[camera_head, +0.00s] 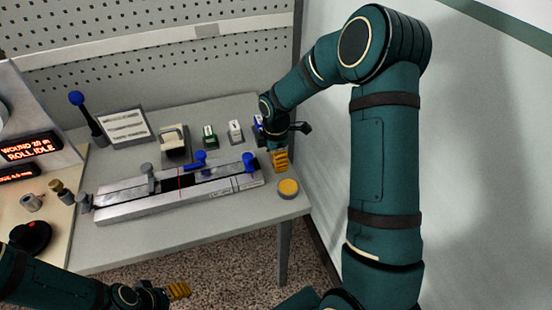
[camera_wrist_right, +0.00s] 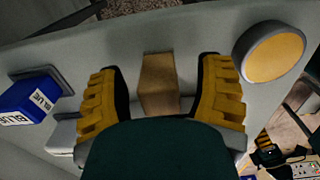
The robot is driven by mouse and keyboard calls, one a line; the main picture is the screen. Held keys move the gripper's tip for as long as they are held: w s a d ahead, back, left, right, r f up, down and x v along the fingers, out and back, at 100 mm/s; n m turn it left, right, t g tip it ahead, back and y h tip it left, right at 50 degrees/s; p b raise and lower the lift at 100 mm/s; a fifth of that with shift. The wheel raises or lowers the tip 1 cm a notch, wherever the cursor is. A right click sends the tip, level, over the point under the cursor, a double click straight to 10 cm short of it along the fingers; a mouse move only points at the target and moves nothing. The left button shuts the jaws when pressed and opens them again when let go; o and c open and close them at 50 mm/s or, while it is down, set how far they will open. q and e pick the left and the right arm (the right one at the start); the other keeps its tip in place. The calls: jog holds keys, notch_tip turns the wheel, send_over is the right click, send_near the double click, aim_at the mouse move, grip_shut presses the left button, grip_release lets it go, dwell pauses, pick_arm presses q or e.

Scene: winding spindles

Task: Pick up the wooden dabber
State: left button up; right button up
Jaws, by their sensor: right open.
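The wooden dabber (camera_wrist_right: 159,84) shows in the right wrist view as a brown block on the grey table, lying in the gap between my right gripper's fingers. My right gripper (camera_wrist_right: 161,92) is open, with one yellow ribbed finger on each side of the block and a gap to each. In the head view my right gripper (camera_head: 280,160) points down at the right end of the table, and I cannot make out the dabber there. My left gripper (camera_head: 178,290) is at the bottom of the head view, in front of the table; its opening is unclear.
A round yellow pad in a grey dish (camera_head: 288,188) stands near the table's right front corner. A blue labelled block (camera_wrist_right: 35,98) is beside the right gripper. A long metal rail with blue knobs (camera_head: 180,192) lies to the left. A pegboard (camera_head: 150,60) stands behind.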

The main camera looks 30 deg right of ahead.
jog(key=shift+r, duration=0.1)
grip_shut()
notch_tip(320, 180, up, 10)
jog(key=shift+p, duration=0.95)
